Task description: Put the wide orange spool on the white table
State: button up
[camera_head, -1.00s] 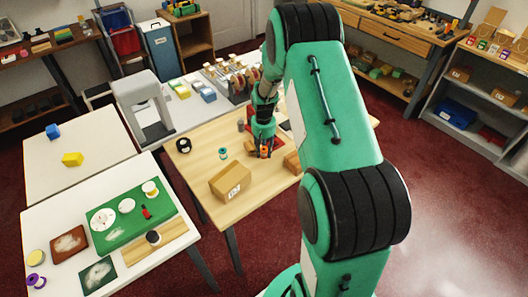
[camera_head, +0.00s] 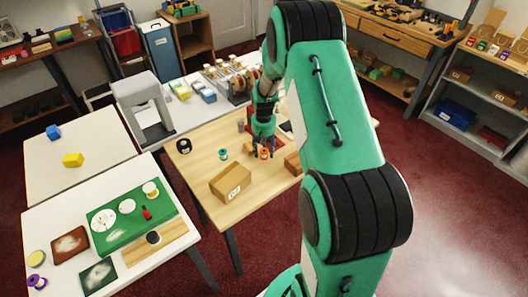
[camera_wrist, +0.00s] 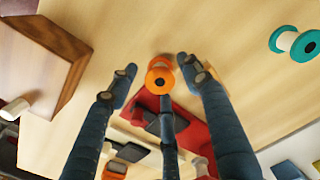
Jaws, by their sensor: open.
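The orange spool (camera_head: 264,154) is on the light wooden table (camera_head: 205,150). My gripper (camera_head: 262,149) is over the spool. In the wrist view my gripper (camera_wrist: 157,72) has its fingers spread, with the spool between the tips and no clear contact. Two white tables are at the left: one (camera_head: 100,125) with blue and yellow blocks, one (camera_head: 60,220) with a green mat.
A teal spool (camera_head: 223,154), a black roll (camera_head: 183,146) and a cardboard box (camera_head: 231,184) are on the wooden table near my gripper. A red tray (camera_wrist: 195,135) lies close behind the spool. The back-left white table has mostly bare top.

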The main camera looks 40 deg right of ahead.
notch_tip(320, 180, up, 11)
jog(key=p, duration=0.2)
jog(key=shift+f, duration=0.2)
dwell(0.4)
notch_tip(320, 180, up, 15)
jog(key=t, duration=0.1)
send_over(263, 151)
jog(key=s+a, duration=0.3)
jog(key=a, duration=0.6)
jog(key=s+a+r+t, duration=0.2)
jog(key=s+a+r, duration=0.4)
jog(key=a+r, duration=0.3)
jog(key=s+a+r+t, duration=0.1)
jog(key=s+a+r, duration=0.1)
jog(key=s, duration=0.5)
jog(key=s+a+r+n+t, duration=0.1)
jog(key=s+a+r, duration=0.2)
jog(key=s+a, duration=0.2)
jog(key=s+a+r, duration=0.3)
jog(key=s+a, duration=0.1)
jog(key=s, duration=0.5)
jog(key=shift+s+a+n+t, duration=0.2)
jog(key=shift+s+n+t, duration=0.2)
